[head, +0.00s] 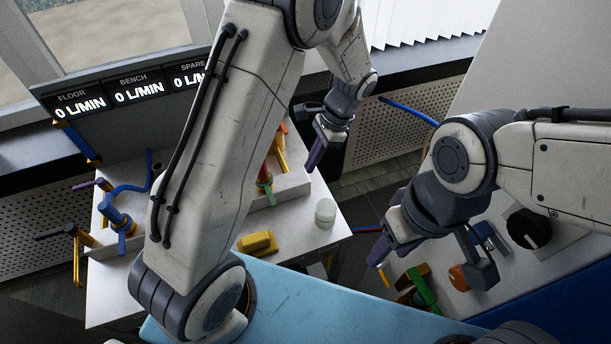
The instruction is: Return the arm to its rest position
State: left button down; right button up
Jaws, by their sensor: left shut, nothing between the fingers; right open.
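My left arm (232,130) rises from the lower left, bends at the top and comes down to my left gripper (318,150). The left gripper is shut and empty, over the right rear side of the white bench (300,232). My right arm (565,160) comes in from the right. My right gripper (432,272) is open and points down over the panel at right. Its fingers are spread wide, with a green-and-orange part (420,288) below and between them. The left arm hides part of the bench.
The bench carries a blue valve with a hose (118,218), a yellow block (257,243), a white cup (325,212) and an orange-and-green fitting (266,178). A display (130,95) reads 0 L/MIN. A black knob (529,228) is at right. Perforated panels line the wall.

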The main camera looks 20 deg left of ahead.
pick_arm(q)
jog(key=s+d+r+n+t+h, duration=0.2)
jog(key=s+d+r, duration=0.6)
jog(key=s+r, duration=0.25)
jog(key=s+d+r+n+h, duration=0.1)
jog(key=s+h, duration=0.1)
jog(key=s, duration=1)
jog(key=shift+d+r+t, duration=0.25)
jog(key=shift+d+t, duration=0.05)
jog(key=shift+t, duration=0.1)
